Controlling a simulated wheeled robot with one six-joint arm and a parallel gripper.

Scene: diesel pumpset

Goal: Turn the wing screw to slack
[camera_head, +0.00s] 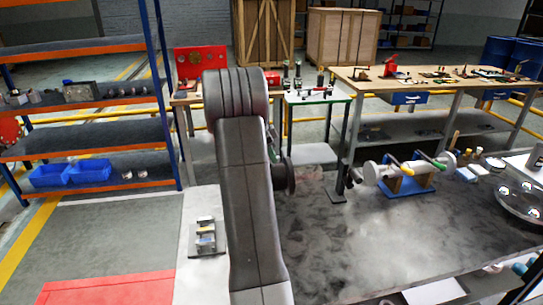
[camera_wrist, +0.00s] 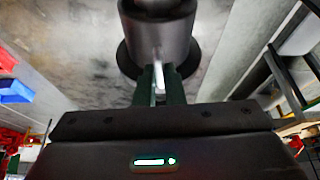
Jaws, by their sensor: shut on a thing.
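In the wrist view, my gripper (camera_wrist: 160,88) has its two dark green fingers closed on a thin, pale metal wing, which I take to be the wing screw (camera_wrist: 158,66). The wing shows as a narrow upright strip between the fingertips. Beyond it is a dark grey cylinder (camera_wrist: 158,38) with a wider dark round flange behind.
The dark mottled bench top (camera_head: 340,245) is mostly clear right of my arm. A round tray (camera_head: 520,205) is at the right. A shelf rack (camera_head: 85,130) stands left, and a small metal block (camera_head: 206,237) lies nearer.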

